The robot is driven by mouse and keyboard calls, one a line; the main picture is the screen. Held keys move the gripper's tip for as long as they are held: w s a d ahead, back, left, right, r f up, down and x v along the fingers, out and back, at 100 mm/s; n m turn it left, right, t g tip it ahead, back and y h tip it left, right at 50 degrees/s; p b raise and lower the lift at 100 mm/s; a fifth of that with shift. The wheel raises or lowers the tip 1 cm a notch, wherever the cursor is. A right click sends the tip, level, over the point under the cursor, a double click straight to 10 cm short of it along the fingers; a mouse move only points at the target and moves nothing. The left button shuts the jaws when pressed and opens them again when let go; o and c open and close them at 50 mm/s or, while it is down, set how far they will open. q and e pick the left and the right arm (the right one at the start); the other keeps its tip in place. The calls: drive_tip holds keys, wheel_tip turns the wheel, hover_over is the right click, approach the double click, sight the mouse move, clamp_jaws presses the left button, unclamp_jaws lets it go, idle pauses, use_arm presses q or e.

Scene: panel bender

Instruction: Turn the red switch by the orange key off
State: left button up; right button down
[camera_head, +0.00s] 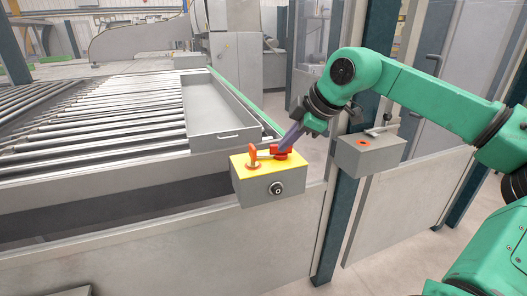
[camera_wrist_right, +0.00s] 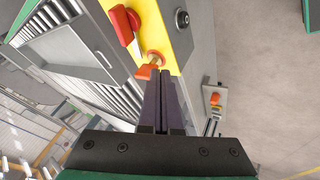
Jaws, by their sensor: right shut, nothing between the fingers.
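A grey control box with a yellow top (camera_head: 240,165) stands at the conveyor's near corner. On its top the orange key (camera_head: 254,158) is at the left and the red switch (camera_head: 281,152) at the right. In the right wrist view, the red switch (camera_wrist_right: 122,25) lies above and left of the closed fingertips (camera_wrist_right: 161,72); the orange key (camera_wrist_right: 146,71) shows just left of the tips. My left gripper is out of view.
A roller conveyor (camera_head: 125,125) carries a grey tray (camera_head: 195,125) behind the box. A round black-and-white lock (camera_head: 275,188) sits on the box front. A second grey box (camera_head: 368,158) with a red-orange part stands to the right, close to my right forearm.

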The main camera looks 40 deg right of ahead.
drive_tip(key=p, duration=0.4)
approach(265, 165)
wheel_tip(265, 165, down, 3)
drive_tip(key=w+a, duration=0.2)
drive_tip(key=a, duration=0.1)
drive_tip(key=w+d+p, duration=0.1)
drive_tip(key=p, duration=0.1)
drive_tip(key=w+f+p, duration=0.1)
drive_tip(key=shift+w+d+p, duration=0.25)
drive_tip(key=shift+d+p, duration=0.1)
drive_tip(key=shift+d, duration=0.05)
drive_tip(key=shift+w+d+f, duration=0.2)
drive_tip(key=shift+w+d, duration=0.15)
drive_tip(key=shift+w, duration=0.1)
drive_tip(key=shift+w+p, duration=0.4)
